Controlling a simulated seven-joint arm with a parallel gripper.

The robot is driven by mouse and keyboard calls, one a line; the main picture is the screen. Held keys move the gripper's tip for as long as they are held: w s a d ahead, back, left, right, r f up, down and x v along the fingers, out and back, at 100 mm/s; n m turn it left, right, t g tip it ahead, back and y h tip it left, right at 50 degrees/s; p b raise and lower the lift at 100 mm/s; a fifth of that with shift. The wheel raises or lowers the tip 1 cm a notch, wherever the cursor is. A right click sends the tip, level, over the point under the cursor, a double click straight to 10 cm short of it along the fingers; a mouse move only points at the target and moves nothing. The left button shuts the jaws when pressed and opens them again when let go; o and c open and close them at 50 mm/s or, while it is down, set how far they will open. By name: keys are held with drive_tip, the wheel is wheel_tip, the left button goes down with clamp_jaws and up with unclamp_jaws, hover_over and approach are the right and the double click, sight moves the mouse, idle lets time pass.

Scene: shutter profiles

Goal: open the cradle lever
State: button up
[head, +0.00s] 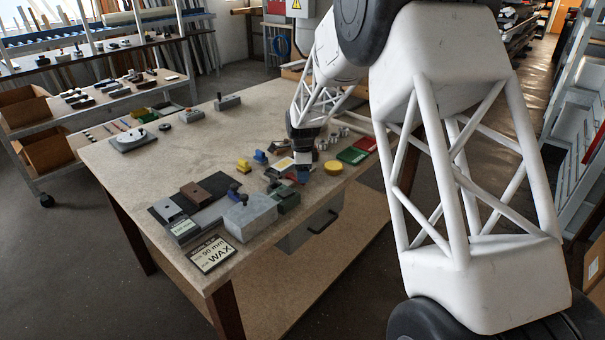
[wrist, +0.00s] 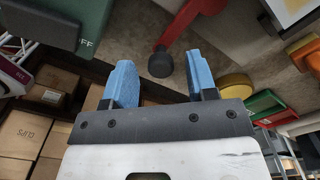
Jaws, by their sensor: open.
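A red lever (wrist: 182,27) with a round black knob (wrist: 160,64) shows in the wrist view, running from the top edge down to the knob. It looks like the cradle lever. A green block (wrist: 70,25) with letters ending in "FF" is to its left. My gripper (wrist: 161,78) has two blue fingers, apart with nothing held. The knob appears in the gap between the fingertips; I cannot tell how far beyond them it is. In the head view my gripper (head: 303,172) is low over the right part of the bench, and the lever is hard to make out there.
A yellow disc (head: 333,167), a green tray (head: 352,155) and a red tray (head: 366,144) lie right of my gripper. A grey block (head: 250,217) and a WAX sign (head: 212,254) are near the front edge. The bench middle (head: 200,155) is mostly clear.

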drive_tip(key=shift+r, duration=3.7)
drive_tip(key=shift+s+d+r, duration=0.1)
drive_tip(key=shift+s+r, duration=0.15)
drive_tip(key=s+d+r+n, duration=0.3)
drive_tip(key=s+r, duration=0.2)
drive_tip(key=s, duration=0.3)
drive_tip(key=s+d+r+n+t, duration=0.1)
drive_tip(key=s+d+r+n, duration=0.2)
drive_tip(key=s, duration=0.5)
drive_tip(key=s+d+r+n, duration=0.25)
drive_tip(key=s+r, duration=0.35)
drive_tip(key=s, duration=0.3)
drive_tip(key=s+d+f+n, duration=0.1)
drive_tip(key=s+n, duration=0.3)
drive_tip(key=s, duration=1)
drive_tip(key=s+d+f+n+t, duration=0.1)
drive_tip(key=s+n, duration=0.4)
drive_tip(key=s, duration=0.8)
drive_tip(key=shift+s+d+f+t, duration=0.15)
drive_tip(key=shift+s+d+t, duration=0.2)
drive_tip(key=shift+d, duration=0.35)
